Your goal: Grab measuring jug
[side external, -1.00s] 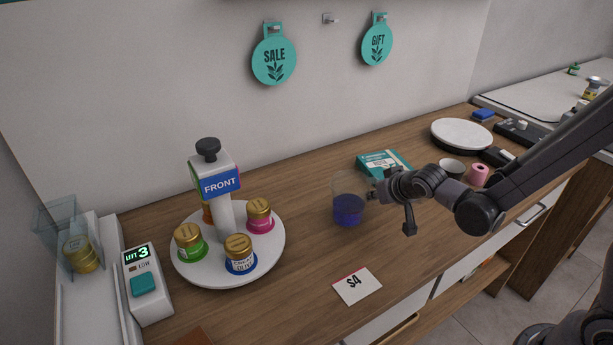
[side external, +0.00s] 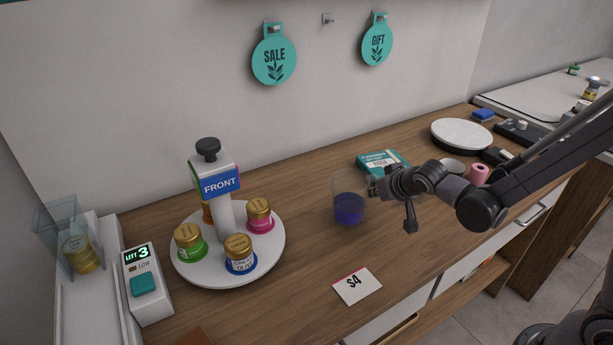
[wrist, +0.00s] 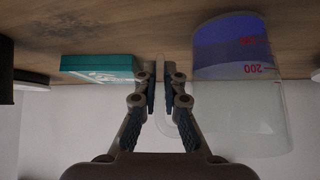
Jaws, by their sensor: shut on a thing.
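The measuring jug (side external: 349,208) is clear, with blue liquid in its lower part, and stands upright at or just above the wooden counter in the side view. In the wrist view the jug (wrist: 238,85) appears upside down, with red markings; its handle (wrist: 162,100) runs between my fingers. My gripper (side external: 376,187) reaches in from the right at the handle side of the jug. In the wrist view my gripper (wrist: 163,88) is shut on the handle. Whether the jug's base touches the counter is unclear.
A teal box (side external: 382,162) lies close behind my gripper. A white turntable (side external: 190,268) with several gold-lidded jars stands left. A price card (side external: 357,286) lies in front. A round white disc (side external: 461,134) and a pink roll (side external: 478,174) are to the right.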

